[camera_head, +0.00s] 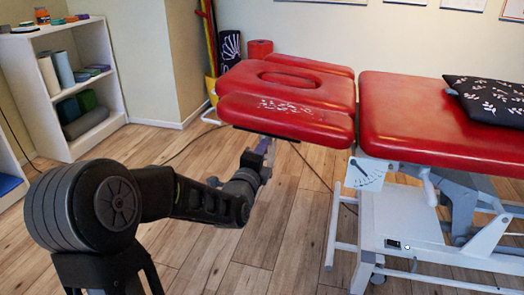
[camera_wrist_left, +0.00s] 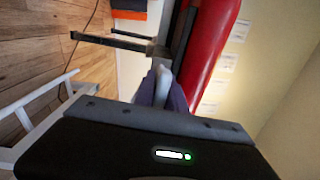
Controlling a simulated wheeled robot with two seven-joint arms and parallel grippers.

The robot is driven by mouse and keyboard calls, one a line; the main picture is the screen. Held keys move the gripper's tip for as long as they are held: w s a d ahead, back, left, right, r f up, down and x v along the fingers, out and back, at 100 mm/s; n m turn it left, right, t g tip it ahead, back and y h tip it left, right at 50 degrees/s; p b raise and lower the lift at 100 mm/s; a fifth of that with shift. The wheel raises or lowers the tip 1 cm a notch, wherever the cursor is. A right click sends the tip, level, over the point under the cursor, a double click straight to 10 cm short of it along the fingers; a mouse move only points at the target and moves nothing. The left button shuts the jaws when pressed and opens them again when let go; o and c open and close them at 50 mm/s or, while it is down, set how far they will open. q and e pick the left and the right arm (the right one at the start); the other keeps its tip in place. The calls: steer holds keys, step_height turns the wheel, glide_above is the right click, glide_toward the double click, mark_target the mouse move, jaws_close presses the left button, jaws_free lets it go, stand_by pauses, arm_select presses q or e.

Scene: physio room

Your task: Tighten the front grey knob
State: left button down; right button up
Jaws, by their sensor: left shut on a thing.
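The red treatment table's headrest (camera_head: 290,95) has an oval face opening and shows worn pale patches on its near pad. My left gripper (camera_head: 266,148) reaches under the near edge of this headrest. In the left wrist view my two dark fingers (camera_wrist_left: 161,86) are closed around a grey knob (camera_wrist_left: 163,80) beside the dark metal frame under the red pad (camera_wrist_left: 211,45). In the head view the knob is hidden by my gripper and the pad. My right gripper is in neither view.
The table's main section (camera_head: 430,118) carries a black patterned pillow (camera_head: 490,98). Its white base and legs (camera_head: 395,215) stand right of my arm. A white shelf (camera_head: 65,90) with rolls stands at the left wall. Wooden floor between them is mostly clear, with a thin cable on it.

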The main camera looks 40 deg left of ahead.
arm_select(q)
steer(key=c, duration=1.5)
jaws_free()
steer(key=shift+o, duration=0.2)
steer(key=p+v, duration=0.2)
steer(key=v, duration=0.5)
steer(key=shift+s+d, duration=0.15)
steer(key=shift+s, duration=0.2)
